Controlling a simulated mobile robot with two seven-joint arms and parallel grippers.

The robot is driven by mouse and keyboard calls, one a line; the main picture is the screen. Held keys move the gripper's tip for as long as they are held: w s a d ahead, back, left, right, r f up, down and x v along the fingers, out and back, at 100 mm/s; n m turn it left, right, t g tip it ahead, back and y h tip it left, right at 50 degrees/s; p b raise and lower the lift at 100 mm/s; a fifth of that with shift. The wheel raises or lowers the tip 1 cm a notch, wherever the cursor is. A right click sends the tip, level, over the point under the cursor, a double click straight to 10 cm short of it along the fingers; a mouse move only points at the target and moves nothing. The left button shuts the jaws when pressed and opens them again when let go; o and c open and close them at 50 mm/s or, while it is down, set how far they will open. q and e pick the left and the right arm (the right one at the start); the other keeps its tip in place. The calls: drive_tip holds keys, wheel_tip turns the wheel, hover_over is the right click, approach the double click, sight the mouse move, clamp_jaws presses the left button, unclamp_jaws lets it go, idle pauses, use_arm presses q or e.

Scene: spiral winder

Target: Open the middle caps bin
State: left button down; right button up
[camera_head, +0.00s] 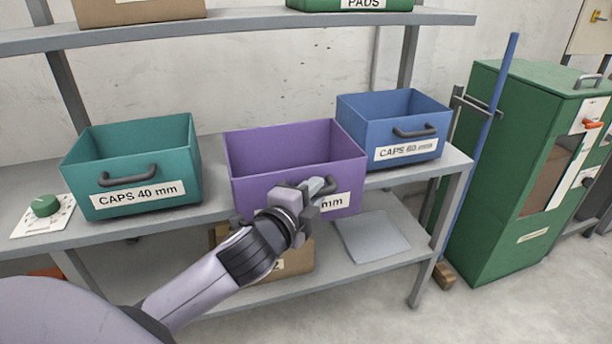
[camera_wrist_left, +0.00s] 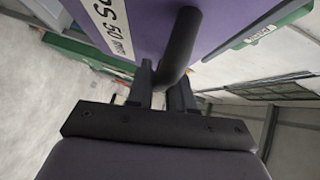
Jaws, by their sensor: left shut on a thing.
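The middle caps bin (camera_head: 345,173) is purple and open-topped, on the shelf between a teal bin and a blue bin. Its front edge stands out past the shelf's front edge. Its label is partly hidden by my left gripper (camera_head: 318,190), which is at the bin's front. In the left wrist view the left gripper (camera_wrist_left: 165,90) is shut on the dark bin handle (camera_wrist_left: 180,45), with the purple bin front (camera_wrist_left: 230,20) and part of its "50 mm" label behind. My right gripper is in neither view.
The teal bin (camera_head: 105,165) labelled CAPS 40 mm is on the left, and the blue bin (camera_head: 375,143) labelled CAPS 60 mm is on the right. A green knob (camera_head: 46,205) is at far left. A green cabinet (camera_head: 500,190) and a blue pole (camera_head: 487,140) stand right of the shelf.

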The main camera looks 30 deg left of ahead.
use_arm(q)
drive_tip(key=c, duration=1.1)
unclamp_jaws()
drive_tip(key=shift+s+d+r, duration=0.1)
drive_tip(key=shift+s+r, duration=0.05)
drive_tip(key=shift+s, duration=1.05)
drive_tip(key=shift+s+d+r, duration=0.1)
drive_tip(key=shift+s+r, duration=0.1)
drive_tip(key=shift+s, duration=0.95)
drive_tip(key=shift+s+d+r, duration=0.1)
drive_tip(key=shift+s+r, duration=0.05)
drive_tip(key=shift+s, duration=1.05)
drive_tip(key=s+d+f+n+g+h+p, duration=0.1)
drive_tip(key=s+d+f+n+g+p, duration=0.1)
drive_tip(key=s+f+n, duration=0.2)
drive_tip(key=s+d+f+n+g+h+p, duration=0.1)
drive_tip(key=s+f+n, duration=0.3)
drive_tip(key=f, duration=0.7)
drive_tip(key=s+d+f+n+g+h+p, duration=0.1)
drive_tip(key=s+d+f+n+g+p, duration=0.1)
drive_tip(key=s+f+n, duration=0.3)
drive_tip(key=shift+s+d+f+g+p, duration=0.1)
drive_tip(key=shift+d+f+g+p, duration=0.15)
drive_tip(key=shift+f, duration=0.6)
drive_tip(key=shift+d+f+g+p, duration=0.15)
drive_tip(key=shift+f+g+p, duration=0.15)
drive_tip(key=shift+f, duration=0.5)
